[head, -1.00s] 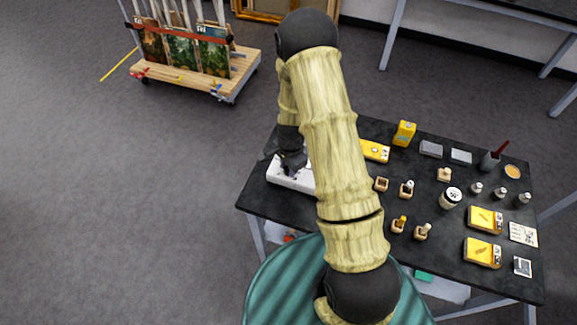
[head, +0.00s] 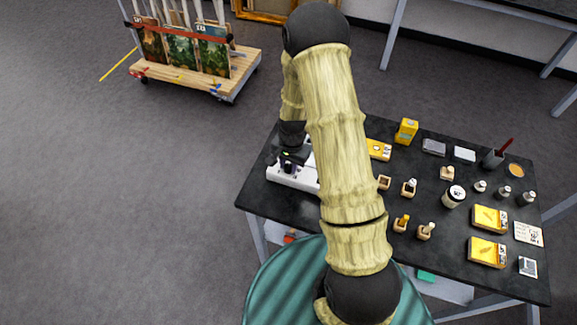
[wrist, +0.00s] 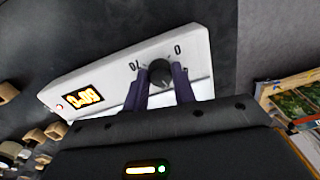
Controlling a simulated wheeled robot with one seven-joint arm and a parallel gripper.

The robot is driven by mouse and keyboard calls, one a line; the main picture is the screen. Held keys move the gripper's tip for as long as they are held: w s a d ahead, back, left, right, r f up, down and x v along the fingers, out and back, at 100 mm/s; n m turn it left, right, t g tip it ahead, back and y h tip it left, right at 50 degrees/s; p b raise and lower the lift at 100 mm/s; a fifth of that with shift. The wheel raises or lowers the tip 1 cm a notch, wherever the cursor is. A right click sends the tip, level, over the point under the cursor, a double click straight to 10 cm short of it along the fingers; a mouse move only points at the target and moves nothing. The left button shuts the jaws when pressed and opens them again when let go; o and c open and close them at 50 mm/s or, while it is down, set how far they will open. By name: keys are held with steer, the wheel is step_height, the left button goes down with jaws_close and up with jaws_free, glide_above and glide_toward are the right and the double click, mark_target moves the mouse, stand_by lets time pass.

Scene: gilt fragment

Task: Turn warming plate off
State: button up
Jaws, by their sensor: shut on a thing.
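The warming plate (head: 292,177) is a white unit at the left end of the dark table, partly hidden behind my arm in the head view. In the wrist view its white front panel (wrist: 115,72) carries a lit orange display (wrist: 83,98), a small red light (wrist: 59,106) and a dark round knob (wrist: 160,72). Markings, including a 0 and what looks like 70, stand beside the knob. My gripper (wrist: 161,84) has its two dark purple fingers on either side of the knob, shut on it. In the head view my gripper (head: 287,166) is over the plate's front.
The dark table (head: 275,207) holds several small wooden blocks, bottles, yellow boxes (head: 487,251) and a grey cup (head: 493,158) to the right. A wooden cart with pictures (head: 205,81) stands at the back left. Floor left of the table is clear.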

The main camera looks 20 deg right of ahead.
steer(key=n+b, duration=0.1)
steer(key=n, duration=0.2)
steer(key=shift+w+n, duration=0.15)
steer(key=shift+n, duration=0.25)
steer(key=n+b, duration=0.1)
steer(key=n, duration=0.2)
steer(key=shift+n, duration=0.3)
steer(key=n, duration=0.6)
steer(key=shift+w+r+g, duration=0.1)
steer(key=shift+r+g, duration=0.05)
steer(key=shift+g, duration=0.25)
steer(key=n, duration=0.8)
steer(key=shift+w+p, duration=0.1)
steer(key=shift+p, duration=0.25)
steer(key=shift+a, duration=0.1)
steer(key=o, duration=1)
